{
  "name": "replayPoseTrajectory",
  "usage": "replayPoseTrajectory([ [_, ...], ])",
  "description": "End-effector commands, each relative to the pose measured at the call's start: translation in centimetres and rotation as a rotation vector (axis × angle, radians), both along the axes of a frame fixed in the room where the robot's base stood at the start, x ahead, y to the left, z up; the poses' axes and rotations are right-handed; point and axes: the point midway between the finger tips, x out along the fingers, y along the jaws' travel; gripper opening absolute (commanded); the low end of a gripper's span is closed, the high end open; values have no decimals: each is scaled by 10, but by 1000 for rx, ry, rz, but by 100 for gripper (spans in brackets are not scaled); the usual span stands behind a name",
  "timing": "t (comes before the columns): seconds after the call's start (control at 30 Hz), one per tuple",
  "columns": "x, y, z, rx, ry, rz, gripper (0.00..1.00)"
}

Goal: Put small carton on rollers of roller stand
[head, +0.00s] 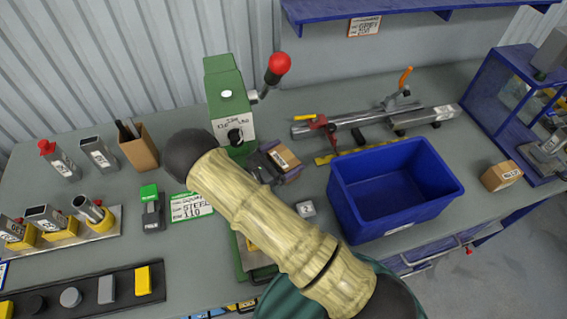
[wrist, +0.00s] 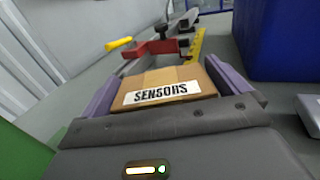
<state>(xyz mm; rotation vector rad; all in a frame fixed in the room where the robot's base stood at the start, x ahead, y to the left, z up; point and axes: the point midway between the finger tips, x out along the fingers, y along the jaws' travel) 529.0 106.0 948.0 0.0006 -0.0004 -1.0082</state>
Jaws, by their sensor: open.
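A small brown carton (wrist: 165,86) with a white label reading SENSORS lies between the purple fingers of my gripper (wrist: 170,92) in the wrist view. In the head view the carton (head: 284,157) shows at the end of my gripper (head: 278,160), right of the green machine. The jaws are open, one finger on each side of the carton. I cannot tell whether the fingers touch it, and its underside is hidden. I cannot pick out the roller stand for sure; a low grey metal piece (head: 425,117) at the back right shows no clear rollers.
A blue bin (head: 395,190) stands right of my gripper. Another brown carton (head: 500,175) lies further right, by a blue-framed enclosure (head: 495,110). The green machine (head: 228,100) with a red-knobbed lever stands behind. A clamp rail (head: 355,120) lies at the back.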

Motion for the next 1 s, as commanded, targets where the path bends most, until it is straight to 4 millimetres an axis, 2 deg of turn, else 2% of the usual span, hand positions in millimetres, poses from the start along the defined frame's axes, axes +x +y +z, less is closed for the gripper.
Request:
replayPoseTrajectory([
  [0.13, 0, 0, 0, 0, 0, 0, 100],
  [0.3, 0, 0, 0, 0, 0, 0, 67],
  [0.37, 0, 0, 1, 0, 0, 0, 61],
  [0.67, 0, 1, 3, 1, -1, 0, 61],
  [0.83, 0, 0, 15, 2, -3, -1, 61],
  [1.0, 0, 1, 35, 2, -2, 0, 61],
])
